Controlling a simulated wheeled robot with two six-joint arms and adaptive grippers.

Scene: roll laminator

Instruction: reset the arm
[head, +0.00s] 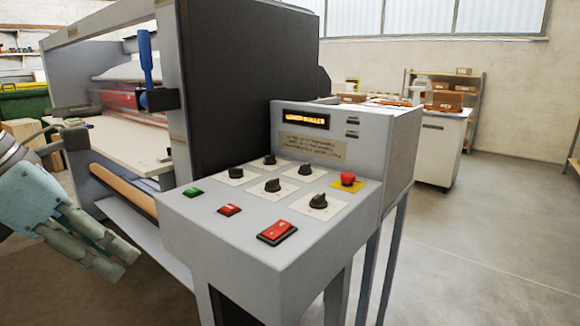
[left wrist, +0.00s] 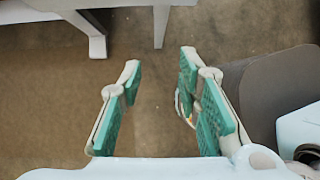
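My left gripper (head: 123,266) is at the left of the head view, its arm coming in from the left edge. It is in front of the laminator (head: 225,85), to the left of the control panel (head: 240,225), and touches neither. In the left wrist view my left gripper (left wrist: 160,66) is open, with green pads apart and only bare floor between them. My right gripper is in neither view.
The panel has several black knobs, a red emergency button (head: 348,179) and a blue lever (head: 146,60) stands on the laminator. A wooden roller (head: 125,190) is close behind my left gripper. A white cabinet (head: 437,150) stands at the back right; floor to the right is clear.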

